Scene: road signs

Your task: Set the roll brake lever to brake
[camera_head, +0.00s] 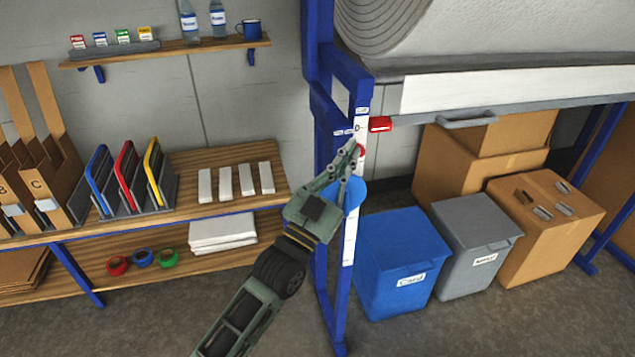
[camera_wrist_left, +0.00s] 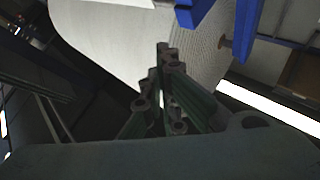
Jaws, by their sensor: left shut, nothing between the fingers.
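My left gripper (camera_head: 353,150) is shut and empty, its fingertips in front of the white strip (camera_head: 348,247) on the blue post. A small red part (camera_head: 361,151) shows just behind the fingertips; it may be the lever's knob, but the fingers hide most of it. I cannot tell whether they touch or how the lever is set. A blue disc (camera_head: 356,190) is partly hidden behind the gripper. Small labels (camera_head: 343,132) sit beside the strip, too small to read surely. In the left wrist view the fingers (camera_wrist_left: 163,75) are together before the big roll (camera_wrist_left: 130,40). My right gripper is out of view.
A red block (camera_head: 381,124) sits on the grey bar right of the post. Blue (camera_head: 400,265) and grey (camera_head: 470,245) bins and cardboard boxes (camera_head: 545,225) stand below. A wooden shelf unit (camera_head: 150,195) with folders stands left. Floor is free in front.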

